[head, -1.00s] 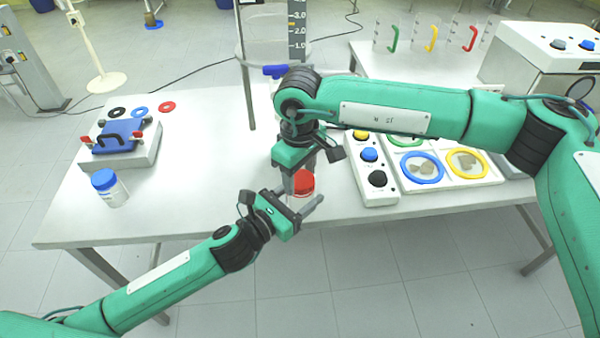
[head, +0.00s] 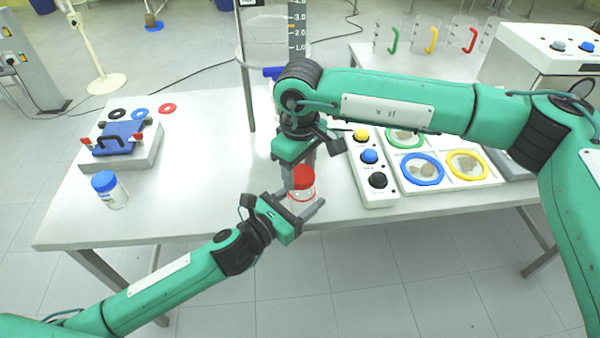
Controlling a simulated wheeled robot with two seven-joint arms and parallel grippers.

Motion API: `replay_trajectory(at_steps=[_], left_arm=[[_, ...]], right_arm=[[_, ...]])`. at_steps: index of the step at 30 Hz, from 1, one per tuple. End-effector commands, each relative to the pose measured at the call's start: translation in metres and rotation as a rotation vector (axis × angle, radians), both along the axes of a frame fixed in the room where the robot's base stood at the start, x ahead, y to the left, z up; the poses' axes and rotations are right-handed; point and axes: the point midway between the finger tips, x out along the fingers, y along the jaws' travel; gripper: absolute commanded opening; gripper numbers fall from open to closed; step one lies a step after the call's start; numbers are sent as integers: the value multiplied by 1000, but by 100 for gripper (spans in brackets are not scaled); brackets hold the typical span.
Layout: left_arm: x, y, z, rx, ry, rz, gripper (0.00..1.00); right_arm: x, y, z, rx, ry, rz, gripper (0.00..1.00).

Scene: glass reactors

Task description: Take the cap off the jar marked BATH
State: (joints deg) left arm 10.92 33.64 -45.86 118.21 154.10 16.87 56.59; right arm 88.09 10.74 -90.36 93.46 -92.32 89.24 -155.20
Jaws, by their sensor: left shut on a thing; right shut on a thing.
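A red cap (head: 303,175) shows between my grippers, near the front edge of the table. Below it is the clear body of a small jar (head: 301,194), with a thin red outline around it. My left gripper (head: 303,198) reaches in from the lower left and is shut on the jar, one finger on each side. My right gripper (head: 299,168) points down from above and is shut on the red cap; its fingers are partly hidden. I cannot read any marking on the jar. A second clear jar with a blue cap (head: 104,181) stands at the left of the table.
A grey block with a blue plate and black handle (head: 122,137) stands at the back left. A button box (head: 369,158) and a white tray with coloured rings (head: 420,168) are right of the grippers. A glass vessel (head: 266,45) stands behind.

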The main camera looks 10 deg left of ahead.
Motion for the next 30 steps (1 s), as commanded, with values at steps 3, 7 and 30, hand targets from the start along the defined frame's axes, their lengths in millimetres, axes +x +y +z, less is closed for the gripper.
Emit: replay_trajectory(at_steps=[3,7,30], left_arm=[[1,1,0,-1,-1,3,0],[2,2,1,0,-2,5,0],[3,3,3,-1,-4,8,0]], right_arm=[[0,0,4,-2,1,1,25],[-2,0,5,-3,4,2,25],[-3,-1,44,-6,9,4,25]])
